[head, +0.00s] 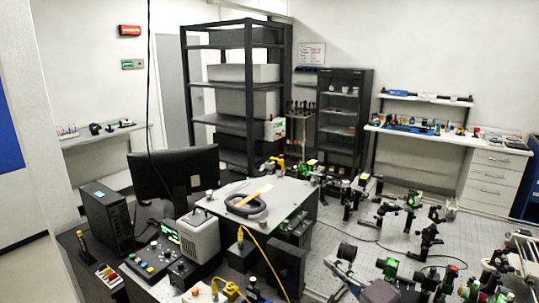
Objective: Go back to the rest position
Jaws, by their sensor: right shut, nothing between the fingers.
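My right gripper (346,277) seems to be the grey and dark shape at the bottom edge, right of centre, in front of the optical bench. It is shut with nothing in it, and the frame cuts off part of it. My left gripper is not in view. A grey-topped instrument box (285,197) stands at the middle of the bench, with a dark ring-shaped object (245,206) and a thin orange strip on top.
Several optical mounts (430,235) crowd the perforated bench (365,252) at the right. A monitor (172,175), a black computer case (107,217) and a control box (198,235) stand at the left. A yellow cable (262,255) runs down in front. Shelves stand behind.

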